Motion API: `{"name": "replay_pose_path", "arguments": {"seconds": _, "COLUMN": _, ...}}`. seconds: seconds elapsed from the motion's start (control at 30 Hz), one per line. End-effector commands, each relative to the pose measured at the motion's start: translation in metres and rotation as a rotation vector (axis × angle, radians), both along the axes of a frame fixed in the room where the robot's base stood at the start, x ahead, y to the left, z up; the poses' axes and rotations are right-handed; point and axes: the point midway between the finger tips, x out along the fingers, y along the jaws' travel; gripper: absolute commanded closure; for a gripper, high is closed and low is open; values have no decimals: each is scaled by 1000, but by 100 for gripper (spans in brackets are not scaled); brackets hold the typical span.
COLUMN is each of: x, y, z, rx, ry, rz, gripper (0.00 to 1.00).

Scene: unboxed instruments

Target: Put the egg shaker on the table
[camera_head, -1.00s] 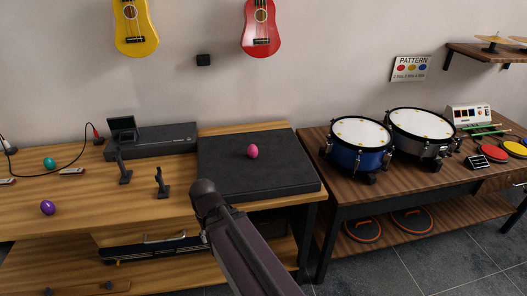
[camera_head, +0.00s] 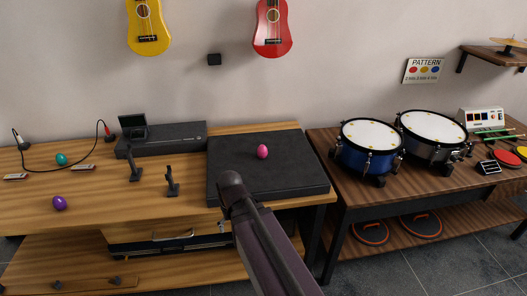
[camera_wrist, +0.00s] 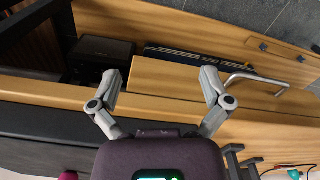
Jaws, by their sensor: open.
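Three egg shakers show in the head view. A pink egg shaker (camera_head: 262,151) rests on a black mat (camera_head: 235,184) on the wooden table (camera_head: 150,207). A purple egg shaker (camera_head: 60,203) and a teal egg shaker (camera_head: 62,159) lie on the bare wood at the left. In the wrist view, my gripper (camera_wrist: 163,80) is open and empty, facing the table's front edge and the drawer below. A bit of the pink egg (camera_wrist: 68,176) shows at the bottom edge of that view. The head view shows my arm in front of the mat, but not clearly the fingers.
Two small black stands (camera_head: 172,183) and a black case (camera_head: 175,138) are on the table left of the mat. A red-and-black cable (camera_head: 90,165) lies at the left. Drums (camera_head: 367,147) stand on a separate table to the right. A drawer handle (camera_wrist: 255,79) juts out below the tabletop.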

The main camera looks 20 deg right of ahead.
Motion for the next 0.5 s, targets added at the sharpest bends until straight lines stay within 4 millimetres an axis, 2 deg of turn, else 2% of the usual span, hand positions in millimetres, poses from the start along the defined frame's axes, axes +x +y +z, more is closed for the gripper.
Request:
{"name": "replay_pose_path", "arguments": {"seconds": 0.03, "x": 8, "y": -5, "z": 10, "rx": 1, "ry": -9, "rz": -4, "gripper": 0}}
{"name": "replay_pose_path", "arguments": {"seconds": 0.23, "x": 46, "y": -26, "z": 43, "rx": 5, "ry": -70, "rz": -25, "gripper": 0}}
{"name": "replay_pose_path", "arguments": {"seconds": 0.5, "x": 107, "y": -87, "z": 100, "rx": -5, "ry": -184, "rz": -56, "gripper": 0}}
